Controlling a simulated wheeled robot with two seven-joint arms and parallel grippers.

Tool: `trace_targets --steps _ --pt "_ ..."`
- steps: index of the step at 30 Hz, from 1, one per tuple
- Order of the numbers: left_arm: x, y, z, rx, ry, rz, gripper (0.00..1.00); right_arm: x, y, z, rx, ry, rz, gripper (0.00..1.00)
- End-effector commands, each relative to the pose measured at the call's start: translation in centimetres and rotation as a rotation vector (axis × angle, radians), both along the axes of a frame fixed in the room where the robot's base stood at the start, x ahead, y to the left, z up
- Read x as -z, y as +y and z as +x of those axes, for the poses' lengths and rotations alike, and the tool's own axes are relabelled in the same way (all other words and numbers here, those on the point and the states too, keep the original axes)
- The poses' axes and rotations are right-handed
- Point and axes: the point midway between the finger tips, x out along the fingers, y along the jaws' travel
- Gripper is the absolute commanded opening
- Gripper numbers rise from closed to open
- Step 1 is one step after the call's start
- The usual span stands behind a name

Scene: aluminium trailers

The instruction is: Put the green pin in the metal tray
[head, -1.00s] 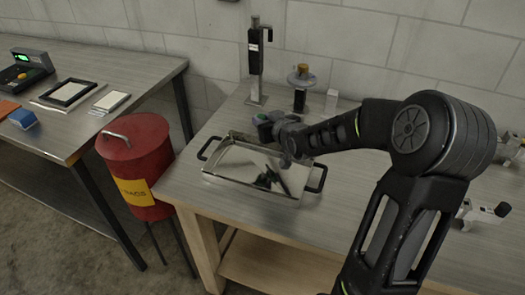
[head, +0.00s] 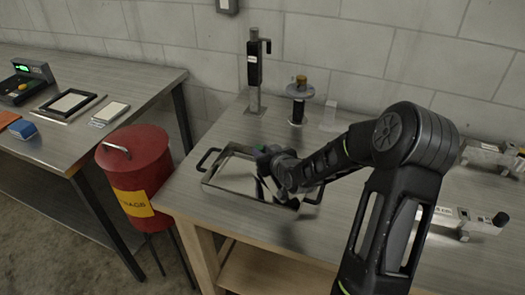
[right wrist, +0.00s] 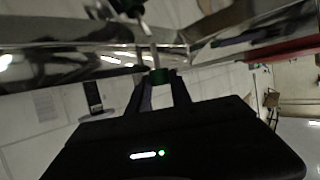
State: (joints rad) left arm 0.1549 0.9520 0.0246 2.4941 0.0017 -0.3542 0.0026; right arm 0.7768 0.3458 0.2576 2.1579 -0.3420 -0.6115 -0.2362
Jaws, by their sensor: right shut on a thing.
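The metal tray (head: 226,174) is shallow and shiny, with black handles, and stands on the grey workbench near its left end. My right gripper (head: 272,184) reaches down over the right part of the tray. I cannot tell whether the pin touches the tray floor. My left gripper is not in view.
A black post on a stand (head: 254,75) and a spindle with a round disc (head: 299,92) stand behind the tray. A white block (head: 329,118) is beside them. Metal fixtures (head: 468,218) lie at right. A red bin (head: 134,165) stands left of the bench.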

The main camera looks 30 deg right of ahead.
Motion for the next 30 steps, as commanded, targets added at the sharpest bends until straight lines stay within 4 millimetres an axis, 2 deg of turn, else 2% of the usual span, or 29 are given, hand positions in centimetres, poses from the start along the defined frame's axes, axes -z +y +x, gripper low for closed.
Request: trace_targets --steps 8,9,17,30 --pt "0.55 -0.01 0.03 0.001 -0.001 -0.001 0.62 0.39 0.00 0.02 0.000 -0.001 -0.001 0.00" --pt "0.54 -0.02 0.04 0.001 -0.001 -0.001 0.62 0.37 0.00 0.02 0.000 -0.001 -0.001 0.26" --pt "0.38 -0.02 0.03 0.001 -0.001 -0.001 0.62 0.24 -0.01 0.01 0.000 0.000 0.000 0.47" --pt "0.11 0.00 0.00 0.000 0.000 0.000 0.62 -0.29 -0.02 -0.43 0.001 -0.001 -0.001 0.47"
